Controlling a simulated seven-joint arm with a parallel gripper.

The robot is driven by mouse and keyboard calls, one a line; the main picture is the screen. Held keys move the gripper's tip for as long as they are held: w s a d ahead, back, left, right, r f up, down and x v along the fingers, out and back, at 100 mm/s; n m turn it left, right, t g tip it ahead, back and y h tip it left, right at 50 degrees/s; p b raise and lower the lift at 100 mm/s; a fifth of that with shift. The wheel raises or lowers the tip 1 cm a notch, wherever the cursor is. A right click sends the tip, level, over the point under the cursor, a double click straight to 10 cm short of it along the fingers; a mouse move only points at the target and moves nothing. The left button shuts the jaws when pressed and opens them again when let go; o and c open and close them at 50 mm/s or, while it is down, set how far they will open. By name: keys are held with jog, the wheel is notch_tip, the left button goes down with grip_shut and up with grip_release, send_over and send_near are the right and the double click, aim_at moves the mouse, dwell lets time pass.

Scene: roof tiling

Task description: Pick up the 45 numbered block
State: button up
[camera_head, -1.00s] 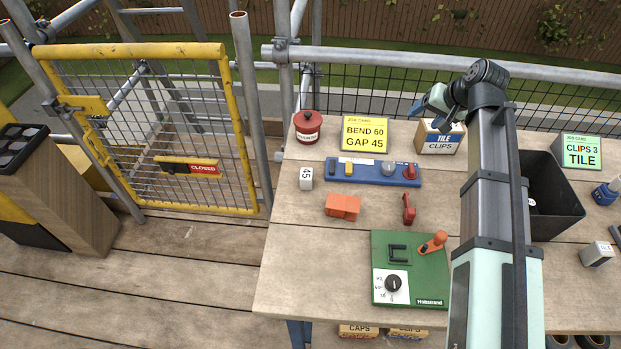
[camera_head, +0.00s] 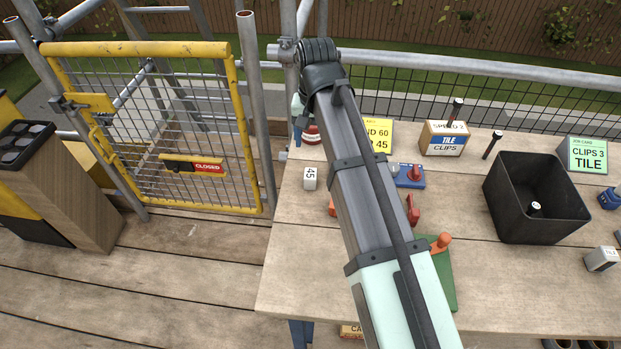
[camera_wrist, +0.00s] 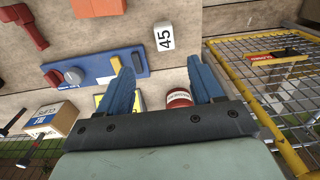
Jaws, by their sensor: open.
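The white block marked 45 (camera_head: 310,178) stands on the workbench (camera_head: 285,270) near its left edge. It also shows in the wrist view (camera_wrist: 164,37), above and between the fingertips in the picture. My gripper (camera_wrist: 163,77) is open and empty, with two blue fingers apart. In the wrist view the block is beyond the fingertips and not touching them. In the head view my arm reaches over the bench to the back left, and the gripper itself is mostly hidden behind the arm.
A red tin (camera_wrist: 179,98) and the yellow job card lie close to the fingers. The blue rail with knobs (camera_wrist: 95,68) is beside the block. Orange block (camera_wrist: 98,7) is nearby. A yellow mesh gate (camera_head: 165,130) stands left of the bench. A black bin (camera_head: 520,221) is at right.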

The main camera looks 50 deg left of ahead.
aim_at(310, 173)
jog(key=f, duration=0.8)
jog(key=shift+s+f, duration=0.15)
jog(key=shift+s, duration=0.1)
jog(key=shift+a+f, duration=0.25)
jog(key=shift+f, duration=1.15)
jog(key=shift+a+f, duration=0.2)
jog(key=shift+f, duration=1.15)
jog(key=shift+c, duration=0.4)
jog(key=c, duration=1)
jog(key=shift+r, duration=0.15)
